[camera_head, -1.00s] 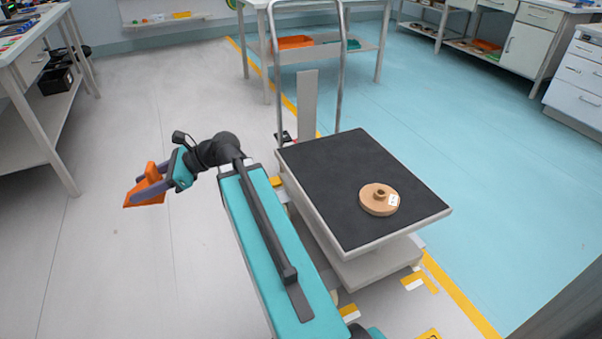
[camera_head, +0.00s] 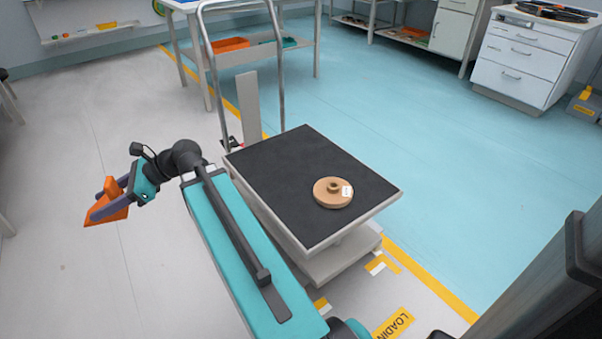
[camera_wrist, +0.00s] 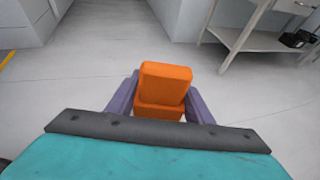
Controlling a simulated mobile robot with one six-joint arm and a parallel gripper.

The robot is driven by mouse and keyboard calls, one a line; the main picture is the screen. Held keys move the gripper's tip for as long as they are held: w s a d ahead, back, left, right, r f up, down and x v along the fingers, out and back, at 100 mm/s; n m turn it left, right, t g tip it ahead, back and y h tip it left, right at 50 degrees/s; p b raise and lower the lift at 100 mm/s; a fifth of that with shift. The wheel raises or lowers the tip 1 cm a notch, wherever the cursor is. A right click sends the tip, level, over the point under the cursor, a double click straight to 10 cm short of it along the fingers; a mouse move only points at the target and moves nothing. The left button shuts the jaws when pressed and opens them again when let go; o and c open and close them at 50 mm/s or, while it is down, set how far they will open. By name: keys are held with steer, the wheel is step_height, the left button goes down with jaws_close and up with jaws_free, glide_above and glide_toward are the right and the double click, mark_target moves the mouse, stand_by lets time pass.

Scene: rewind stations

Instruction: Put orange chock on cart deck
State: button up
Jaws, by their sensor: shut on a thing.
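My gripper (camera_head: 108,205) is shut on the orange chock (camera_head: 110,199) and holds it in the air over the grey floor, left of the cart. In the wrist view the orange chock (camera_wrist: 164,88) sits between the two purple fingers, with its top block leaning up toward the camera's far side. The cart deck (camera_head: 265,180) is a black mat with a pale rim, to the right of my arm. The deck's left and far areas are bare.
The cart's tall handle (camera_head: 208,75) rises at its far end. A table (camera_head: 190,6) with orange and teal trays on its shelf stands behind it. White drawers (camera_head: 525,65) stand at the far right. Yellow floor lines and a loading mark (camera_head: 393,323) lie beside the cart.

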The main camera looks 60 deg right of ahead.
steer(key=d+f+m+t+h+p, duration=0.2)
steer(key=d+m+t+h+p, duration=0.4)
steer(key=d, duration=3)
steer(key=s+d+f+m+h+p, duration=0.1)
steer(key=s+d+m+h, duration=0.1)
steer(key=s+d, duration=0.4)
steer(key=s+d+f+m+g+h+p, duration=0.1)
steer(key=s+d, duration=0.6)
steer(key=d, duration=0.8)
steer(key=s+d+f+m+h+p, duration=0.3)
steer(key=s+d+m+h, duration=0.2)
steer(key=d, duration=0.6)
steer(key=shift+s+d+h, duration=0.35)
steer(key=shift+s+h, duration=0.25)
steer(key=shift+s, duration=0.05)
steer(key=shift+f, duration=0.1)
steer(key=b, duration=0.1)
glide_above(316, 158)
steer(key=shift+s+a+f, duration=0.1)
steer(key=shift+s+f, duration=0.05)
steer(key=shift+f, duration=2.35)
steer(key=shift+f+b, duration=0.75)
steer(key=shift+f, duration=1.75)
